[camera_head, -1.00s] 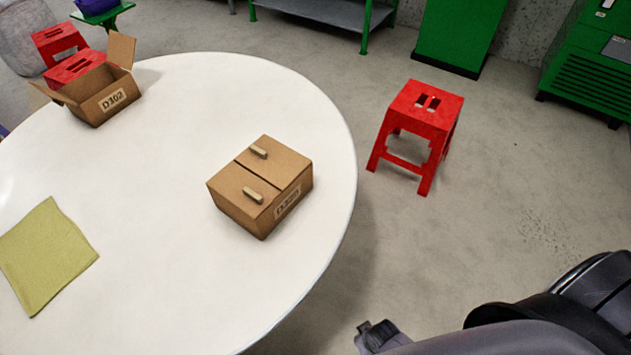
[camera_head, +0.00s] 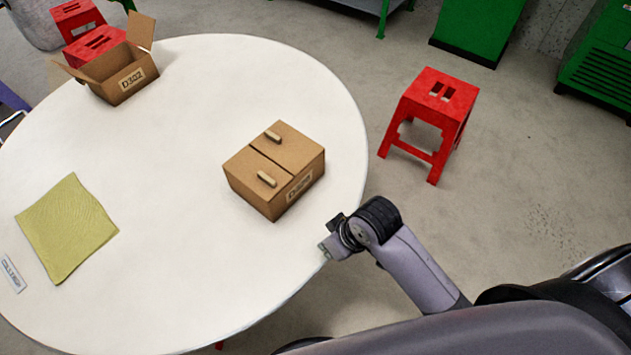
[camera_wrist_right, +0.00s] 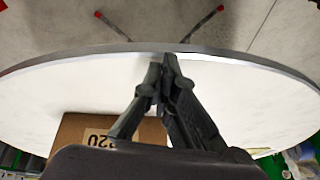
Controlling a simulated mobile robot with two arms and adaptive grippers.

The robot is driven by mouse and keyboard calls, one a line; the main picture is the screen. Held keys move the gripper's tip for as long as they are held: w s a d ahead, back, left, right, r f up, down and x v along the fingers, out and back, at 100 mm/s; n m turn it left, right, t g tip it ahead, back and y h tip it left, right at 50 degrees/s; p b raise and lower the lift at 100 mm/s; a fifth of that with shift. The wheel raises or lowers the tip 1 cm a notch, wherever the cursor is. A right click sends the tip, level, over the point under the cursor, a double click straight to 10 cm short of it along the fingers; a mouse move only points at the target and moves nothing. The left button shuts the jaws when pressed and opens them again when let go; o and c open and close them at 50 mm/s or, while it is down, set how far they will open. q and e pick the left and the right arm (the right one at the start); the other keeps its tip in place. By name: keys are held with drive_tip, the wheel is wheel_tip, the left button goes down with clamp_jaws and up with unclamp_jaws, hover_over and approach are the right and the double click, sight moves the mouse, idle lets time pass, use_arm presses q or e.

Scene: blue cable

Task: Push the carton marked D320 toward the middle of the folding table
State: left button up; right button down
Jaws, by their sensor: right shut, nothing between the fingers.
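The closed carton marked D320 (camera_head: 274,168) stands on the white round folding table (camera_head: 180,270) near its right edge. Its label faces the lower right, and two small tan handle-like pieces sit on its top. My right gripper (camera_head: 328,248) is at the table's edge, below and right of the carton and apart from it. In the right wrist view the gripper (camera_wrist_right: 165,62) is shut and empty, with the carton (camera_wrist_right: 75,130) behind it, its label partly hidden. My left gripper is not in view.
An open carton marked D302 (camera_head: 122,82) stands at the table's far left. A yellow-green cloth (camera_head: 66,228) and a small label card (camera_head: 12,273) lie at the left. A red stool (camera_head: 432,115) stands on the floor to the right. The table's middle is clear.

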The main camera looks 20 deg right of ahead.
drive_tip(key=w+r+n, duration=0.1)
drive_tip(key=w, duration=0.1)
drive_tip(key=w+a+r+n+g, duration=0.1)
drive_tip(key=w+r, duration=0.1)
drive_tip(key=w+a+r+n, duration=0.1)
drive_tip(key=w, duration=0.2)
drive_tip(key=shift+a+r+n, duration=0.1)
drive_tip(key=shift+r+n, duration=0.2)
drive_tip(key=shift+r, duration=0.05)
drive_tip(key=w+d+r+n+g+h, duration=0.1)
drive_tip(key=w+d+r+g+h, duration=0.15)
drive_tip(key=w+d+r, duration=0.4)
drive_tip(key=shift+t, duration=0.25)
wheel_tip(320, 180, down, 10)
drive_tip(key=shift+d+r+p, duration=0.15)
drive_tip(key=shift+r+p, duration=0.1)
drive_tip(key=shift+p, duration=0.15)
drive_tip(key=shift+w+a, duration=1.1)
drive_tip(key=shift+a, duration=0.15)
drive_tip(key=shift+w+a+f+p, duration=0.1)
drive_tip(key=shift+w+a+p, duration=0.15)
drive_tip(key=shift+a+p, duration=0.05)
